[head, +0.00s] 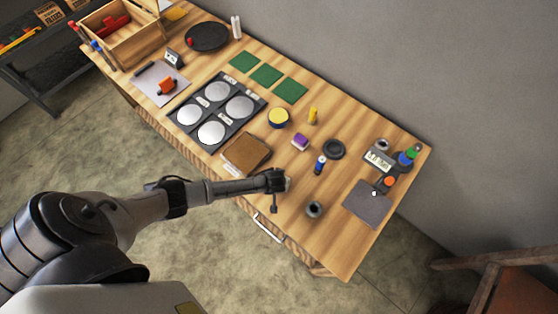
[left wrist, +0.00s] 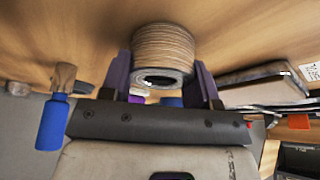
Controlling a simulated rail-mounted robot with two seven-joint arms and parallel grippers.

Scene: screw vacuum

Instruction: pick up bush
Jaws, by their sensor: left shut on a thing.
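My left gripper (head: 280,182) reaches in from the left over the front part of the wooden workbench. In the left wrist view my left gripper (left wrist: 163,66) is shut on the bush (left wrist: 163,46), a round, ribbed, light brownish cylinder with a dark hole in its end. One finger lies on each side of it. In the head view the bush is mostly hidden by the gripper, with a small pale part (head: 288,184) showing at the fingertips. I cannot tell whether it touches the bench. My right gripper is not in view.
A brown pad (head: 247,153) lies left of the gripper. A small dark cylinder (head: 314,209) stands to its right, near a grey mat (head: 367,204). A blue-handled tool (head: 320,165), purple block (head: 300,142) and black ring (head: 334,149) are behind. A wooden crate (head: 115,38) stands far left.

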